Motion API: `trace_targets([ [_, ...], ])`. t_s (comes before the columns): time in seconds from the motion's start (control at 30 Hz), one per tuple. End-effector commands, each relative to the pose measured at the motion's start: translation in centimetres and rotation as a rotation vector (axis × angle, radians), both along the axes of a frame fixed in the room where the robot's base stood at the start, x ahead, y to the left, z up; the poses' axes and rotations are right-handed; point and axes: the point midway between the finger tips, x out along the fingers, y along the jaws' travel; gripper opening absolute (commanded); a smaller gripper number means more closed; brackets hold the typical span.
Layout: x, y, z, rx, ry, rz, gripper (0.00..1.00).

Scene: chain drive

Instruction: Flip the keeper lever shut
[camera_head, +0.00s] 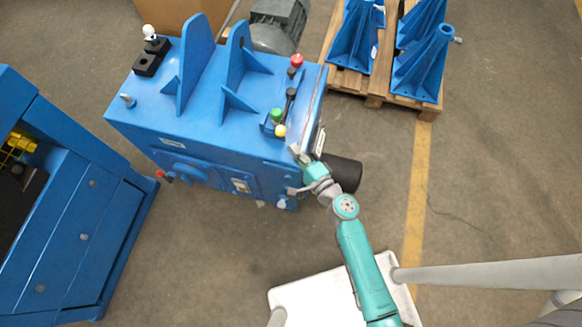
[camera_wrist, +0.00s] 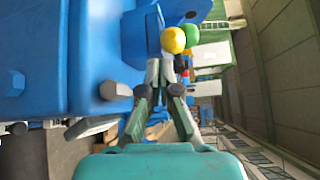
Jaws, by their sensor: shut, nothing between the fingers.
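The blue machine (camera_head: 190,105) carries black-stemmed parts with round knobs on its right top edge: a red knob (camera_head: 297,60), a green knob (camera_head: 276,114) and a yellow knob (camera_head: 280,130). I cannot tell for certain which part is the keeper lever. My gripper (camera_head: 297,153) is shut and empty, at the machine's front right edge, just below the yellow knob in the head view. In the wrist view the yellow knob (camera_wrist: 173,40) and green knob (camera_wrist: 191,36) show just beyond the shut fingertips (camera_wrist: 160,68). I cannot tell if they touch.
Two upright blue plates (camera_head: 195,65) stand on the machine top. A black-based lever with a white ball (camera_head: 150,32) is at its far left. A dark cylinder (camera_head: 345,174) sticks out beside my gripper. A pallet (camera_head: 350,82) with blue brackets stands behind. Floor to the right is clear.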

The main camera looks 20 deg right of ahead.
Motion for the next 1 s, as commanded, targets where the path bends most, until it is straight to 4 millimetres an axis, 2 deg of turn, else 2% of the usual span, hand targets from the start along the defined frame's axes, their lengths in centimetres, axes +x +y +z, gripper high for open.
trace_targets([
  [0.2,-2.9,2.4,0.2,0.001,0.003,0.003,0.00],
  [0.4,-4.0,3.3,0.4,0.001,-0.001,0.000,0.00],
  [1.0,-4.6,3.7,0.4,0.000,0.002,-0.003,0.00],
])
